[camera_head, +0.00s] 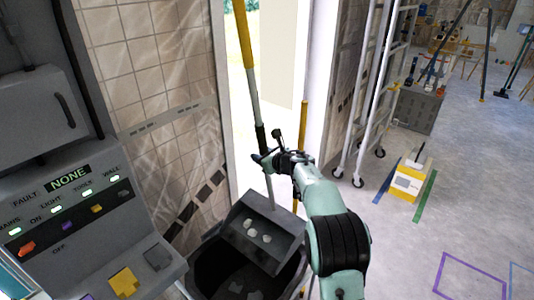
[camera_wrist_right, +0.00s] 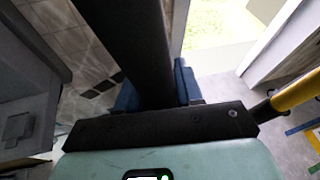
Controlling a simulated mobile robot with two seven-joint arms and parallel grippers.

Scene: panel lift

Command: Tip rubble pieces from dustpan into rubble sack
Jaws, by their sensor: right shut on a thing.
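The dark grey dustpan (camera_head: 283,240) is over the back right part of the open black rubble sack (camera_head: 203,285), tilted toward the sack. Several pale rubble pieces (camera_head: 251,234) lie in the pan. Some duller grey pieces (camera_head: 237,287) show inside the sack. My right gripper (camera_head: 264,161) is shut on the dark section of the upright pole (camera_head: 254,95), which runs down to the dustpan. In the right wrist view the blue fingers (camera_wrist_right: 156,90) are on either side of this dark pole (camera_wrist_right: 135,45). My left gripper is not in view.
A grey control panel (camera_head: 75,225) stands at the left, close to the sack. A tiled wall (camera_head: 160,80) and a doorway are behind. Another yellow pole (camera_head: 303,118) stands right of my gripper. A wheeled ladder frame (camera_head: 375,90) and a yellow-white box (camera_head: 407,181) are farther right. The right floor is mostly clear.

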